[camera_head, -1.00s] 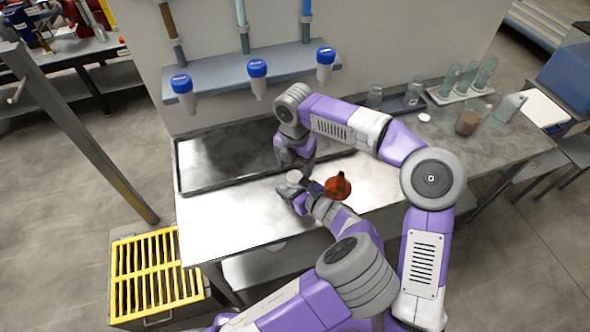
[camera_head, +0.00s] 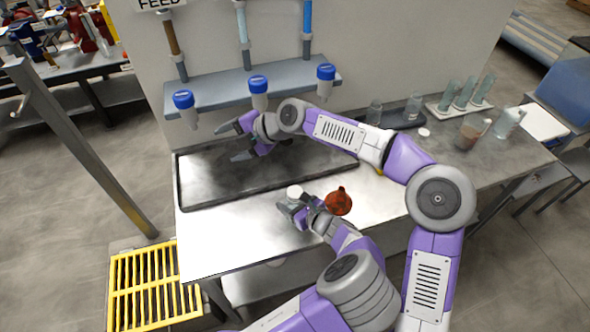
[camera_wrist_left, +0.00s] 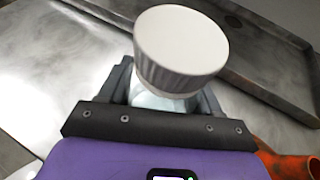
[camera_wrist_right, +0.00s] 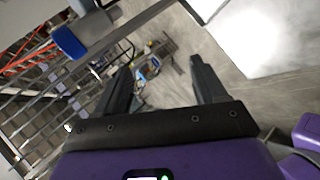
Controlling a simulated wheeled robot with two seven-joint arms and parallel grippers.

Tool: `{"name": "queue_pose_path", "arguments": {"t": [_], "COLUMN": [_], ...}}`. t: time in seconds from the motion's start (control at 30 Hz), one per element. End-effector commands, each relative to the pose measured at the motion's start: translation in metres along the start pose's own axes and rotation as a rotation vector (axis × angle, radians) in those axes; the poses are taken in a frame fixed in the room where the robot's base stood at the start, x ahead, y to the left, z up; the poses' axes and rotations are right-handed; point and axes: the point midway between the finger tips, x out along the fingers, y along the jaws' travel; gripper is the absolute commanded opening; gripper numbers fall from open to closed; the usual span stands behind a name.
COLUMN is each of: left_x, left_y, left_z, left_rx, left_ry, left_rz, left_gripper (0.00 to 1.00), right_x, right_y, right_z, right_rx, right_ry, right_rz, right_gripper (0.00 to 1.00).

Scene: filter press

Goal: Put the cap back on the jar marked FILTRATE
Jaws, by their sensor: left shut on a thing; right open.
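My left gripper (camera_head: 296,207) is shut on a clear jar (camera_wrist_left: 160,100) above the front part of the bench. A white ribbed cap (camera_wrist_left: 180,50) sits over the jar's mouth; it also shows in the head view (camera_head: 294,191). Cap and jar look tilted together in the left wrist view. I cannot tell whether the cap is fully tight. No label is readable on the jar, as the gripper hides most of it. My right gripper (camera_head: 232,142) is open and empty, above the dark tray and apart from the jar.
A brown-orange flask (camera_head: 338,203) stands close beside my left gripper. The dark tray (camera_head: 200,204) lies behind. A white disc (camera_head: 424,132), a beaker (camera_head: 470,134) and a tube rack (camera_head: 448,113) stand at right.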

Motion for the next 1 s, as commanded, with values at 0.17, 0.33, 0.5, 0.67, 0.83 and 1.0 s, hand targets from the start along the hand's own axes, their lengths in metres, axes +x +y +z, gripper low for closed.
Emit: {"name": "queue_pose_path", "arguments": {"t": [0.17, 0.33, 0.5, 0.67, 0.83, 1.0], "left_x": [0.0, 0.0, 0.0, 0.0, 0.0, 0.0], "left_y": [0.0, 0.0, 0.0, 0.0, 0.0, 0.0], "left_z": [0.0, 0.001, 0.0, 0.0, 0.0, 0.0], "left_rx": [0.0, 0.0, 0.0, 0.0, 0.0, 0.0], "left_ry": [-0.001, -0.001, -0.001, -0.001, -0.001, -0.001], "left_rz": [0.0, 0.0, 0.0, 0.0, 0.0, 0.0], "left_gripper": [0.0, 0.0, 0.0, 0.0, 0.0, 0.0], "right_x": [-0.017, -0.048, -0.087, -0.113, -0.117, -0.112], "right_y": [0.061, 0.096, 0.099, 0.075, 0.033, -0.02], "right_z": [0.022, 0.063, 0.113, 0.151, 0.17, 0.169], "right_rx": [0.103, 0.232, 0.393, 0.681, 1.099, 1.506], "right_ry": [-0.108, -0.292, -0.537, -0.718, -0.815, -0.923], "right_rz": [0.302, 0.525, 0.663, 0.729, 0.753, 0.698], "right_gripper": [0.71, 0.71, 0.71, 0.71, 0.71, 0.71]}}
